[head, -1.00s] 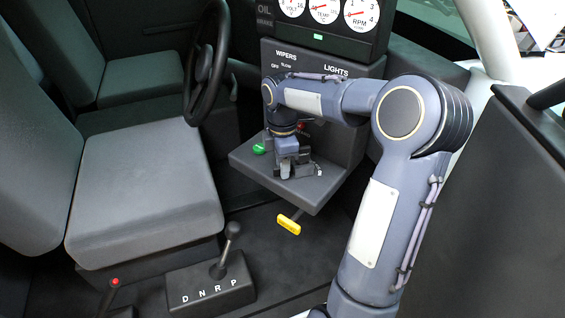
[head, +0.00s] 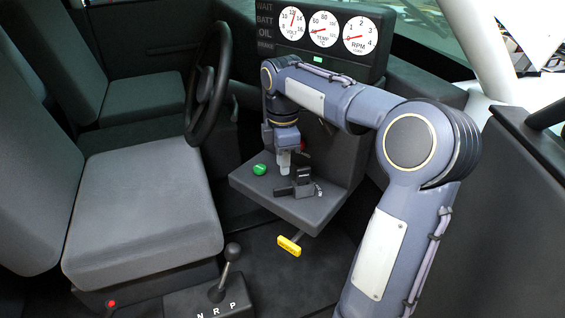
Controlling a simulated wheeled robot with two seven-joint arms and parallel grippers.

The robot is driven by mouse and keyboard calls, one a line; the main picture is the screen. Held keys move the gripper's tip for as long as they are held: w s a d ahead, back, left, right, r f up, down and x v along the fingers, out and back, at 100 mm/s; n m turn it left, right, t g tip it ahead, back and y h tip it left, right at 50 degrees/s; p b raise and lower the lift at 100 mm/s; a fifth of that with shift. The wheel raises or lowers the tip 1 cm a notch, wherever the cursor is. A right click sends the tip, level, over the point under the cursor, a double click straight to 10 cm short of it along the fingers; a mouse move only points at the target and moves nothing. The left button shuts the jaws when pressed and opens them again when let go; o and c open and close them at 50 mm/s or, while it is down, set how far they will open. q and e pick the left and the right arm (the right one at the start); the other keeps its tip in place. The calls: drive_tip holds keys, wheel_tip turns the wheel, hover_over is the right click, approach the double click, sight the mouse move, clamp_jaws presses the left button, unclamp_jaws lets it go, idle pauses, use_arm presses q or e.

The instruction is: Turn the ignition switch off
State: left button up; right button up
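A black switch with a lever-like handle (head: 303,178) stands on the dark console shelf (head: 325,208); I take it to be the ignition switch, though no label on it is readable. My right gripper (head: 283,168) points down just behind and left of it, apart from the handle as far as I can see. Its pale fingertips look close together, but the gap between them is too small to judge. My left gripper is not in view.
A green knob (head: 260,170) sits left of the switch on the shelf. A yellow handle (head: 289,246) hangs below. The gauge panel (head: 320,30) has a green light on. The steering wheel (head: 209,85), seat (head: 140,205) and gear lever (head: 232,255) are to the left.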

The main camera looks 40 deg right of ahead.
sight(295, 187)
drive_tip(key=shift+w+m+t+b, duration=0.15)
drive_tip(key=shift+m+t+b, duration=0.2)
drive_tip(key=shift+m, duration=0.65)
clamp_jaws()
drive_tip(key=w+f+m+t+b, duration=0.1)
drive_tip(key=f+m, duration=0.1)
drive_tip(key=m, duration=0.3)
drive_tip(key=w+d+f+m+h+b, duration=0.1)
drive_tip(key=w+f+m, duration=0.1)
drive_tip(key=m, duration=0.3)
drive_tip(key=w+f+m+t+b, duration=0.1)
drive_tip(key=f+m, duration=0.1)
drive_tip(key=m, duration=0.4)
drive_tip(key=shift+w+d+f+t+h, duration=0.2)
drive_tip(key=shift+f+t+h, duration=0.1)
drive_tip(key=shift+t, duration=0.05)
drive_tip(key=s, duration=0.1)
drive_tip(key=s+a, duration=0.1)
drive_tip(key=s, duration=0.1)
drive_tip(key=shift+a+f+p, duration=0.2)
drive_tip(key=shift+f+p, duration=0.1)
drive_tip(key=shift+f, duration=0.05)
drive_tip(key=shift+s+f, duration=0.15)
